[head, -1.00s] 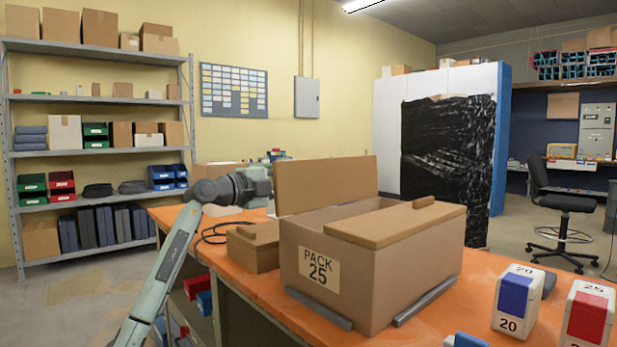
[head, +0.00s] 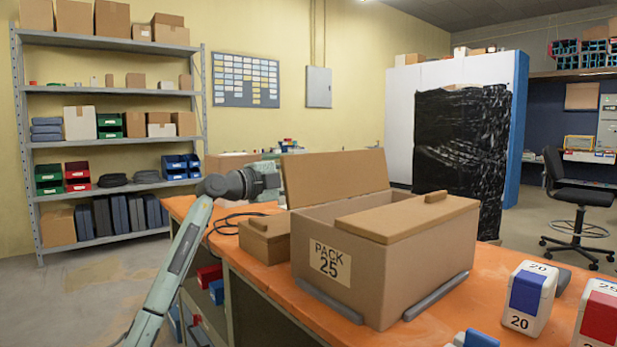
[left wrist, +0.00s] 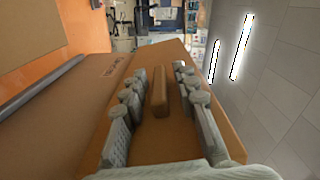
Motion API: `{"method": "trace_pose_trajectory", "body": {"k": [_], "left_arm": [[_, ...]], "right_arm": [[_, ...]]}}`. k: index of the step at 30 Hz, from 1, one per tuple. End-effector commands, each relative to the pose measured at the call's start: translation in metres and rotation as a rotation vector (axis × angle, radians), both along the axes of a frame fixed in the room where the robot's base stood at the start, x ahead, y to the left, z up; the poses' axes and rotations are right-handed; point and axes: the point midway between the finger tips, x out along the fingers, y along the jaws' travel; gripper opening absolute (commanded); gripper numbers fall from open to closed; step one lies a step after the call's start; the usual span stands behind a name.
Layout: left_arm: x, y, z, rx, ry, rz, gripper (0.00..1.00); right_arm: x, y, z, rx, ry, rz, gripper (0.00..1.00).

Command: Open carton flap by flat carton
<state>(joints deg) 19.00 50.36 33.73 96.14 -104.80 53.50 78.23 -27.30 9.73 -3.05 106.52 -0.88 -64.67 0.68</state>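The PACK 25 carton (head: 345,284) stands on the orange table. Its far flap (head: 335,175) is raised about upright. Its near flap (head: 410,217) lies flat over part of the top, with a small grip bar on it. The low flat carton (head: 268,243) sits close to the left of the big carton. My left gripper (head: 270,178) is behind the raised flap, partly hidden by it. In the left wrist view my left gripper (left wrist: 162,75) is open, its fingers either side of a brown bar (left wrist: 158,92) on the flap's outer face, with gaps showing. My right gripper is out of view.
Grey rails (head: 438,296) lie on the table along the carton's base. White boxes with a blue band (head: 526,292) and a red band (head: 601,316) stand at the right. A dark cable (head: 225,225) lies behind the flat carton.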

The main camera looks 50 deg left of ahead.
Motion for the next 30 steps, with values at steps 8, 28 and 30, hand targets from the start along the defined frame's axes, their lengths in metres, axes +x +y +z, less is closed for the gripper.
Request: {"method": "trace_pose_trajectory", "body": {"k": [8, 28, 30], "left_arm": [[0.0, 0.0, 0.0, 0.001, -0.001, 0.001, 0.33], [-0.107, 0.01, -0.001, 0.0, 0.0, 0.002, 0.33], [-0.114, 0.01, 0.0, 0.0, 0.0, 0.0, 0.33]], "right_arm": [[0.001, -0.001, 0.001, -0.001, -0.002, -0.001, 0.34], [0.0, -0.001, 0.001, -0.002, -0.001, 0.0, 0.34], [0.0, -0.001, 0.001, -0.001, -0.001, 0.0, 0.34]]}}
